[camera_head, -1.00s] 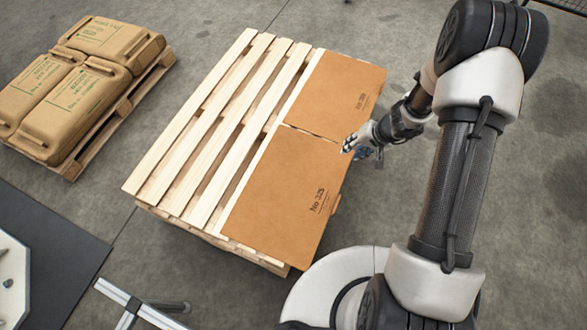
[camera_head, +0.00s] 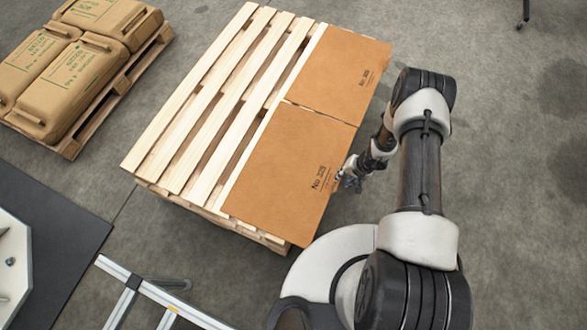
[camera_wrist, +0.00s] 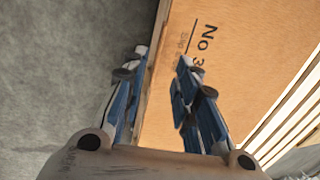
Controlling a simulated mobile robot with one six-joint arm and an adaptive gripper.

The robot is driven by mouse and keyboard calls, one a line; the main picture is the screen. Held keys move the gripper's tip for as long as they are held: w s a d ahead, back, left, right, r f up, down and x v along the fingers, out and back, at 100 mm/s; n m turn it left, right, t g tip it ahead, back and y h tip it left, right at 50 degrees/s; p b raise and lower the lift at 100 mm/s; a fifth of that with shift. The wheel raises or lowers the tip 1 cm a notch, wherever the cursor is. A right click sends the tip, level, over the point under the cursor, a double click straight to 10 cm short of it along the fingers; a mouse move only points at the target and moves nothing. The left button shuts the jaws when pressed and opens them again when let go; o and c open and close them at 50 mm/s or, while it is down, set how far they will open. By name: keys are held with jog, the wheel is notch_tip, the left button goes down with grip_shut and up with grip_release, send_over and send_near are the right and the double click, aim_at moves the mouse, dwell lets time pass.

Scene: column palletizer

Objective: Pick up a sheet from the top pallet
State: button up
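Two brown sheets lie side by side on the wooden slatted pallet, along its right side. The near sheet (camera_head: 275,165), marked "No 325", also fills much of the wrist view (camera_wrist: 235,70). The far sheet (camera_head: 340,70) lies beyond it. The pallet (camera_head: 190,125) shows bare slats to the left. My gripper (camera_head: 348,178) is at the right edge of the near sheet. In the wrist view my gripper (camera_wrist: 162,62) is open, with a clear gap between its fingers. The sheet's edge runs between the fingers. I cannot tell whether either finger touches it.
A pallet of brown bags (camera_head: 65,85) stands at the upper left. A dark mat (camera_head: 65,215) and a metal frame (camera_head: 140,285) are at the lower left. Grey floor (camera_head: 510,170) is clear to the right.

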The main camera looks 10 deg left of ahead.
aim_at(339, 182)
jog(key=b+x, duration=0.4)
jog(key=x, duration=0.2)
jog(key=shift+f, duration=0.45)
jog(key=shift+w+r, duration=0.1)
jog(key=shift+c, duration=0.4)
grip_shut()
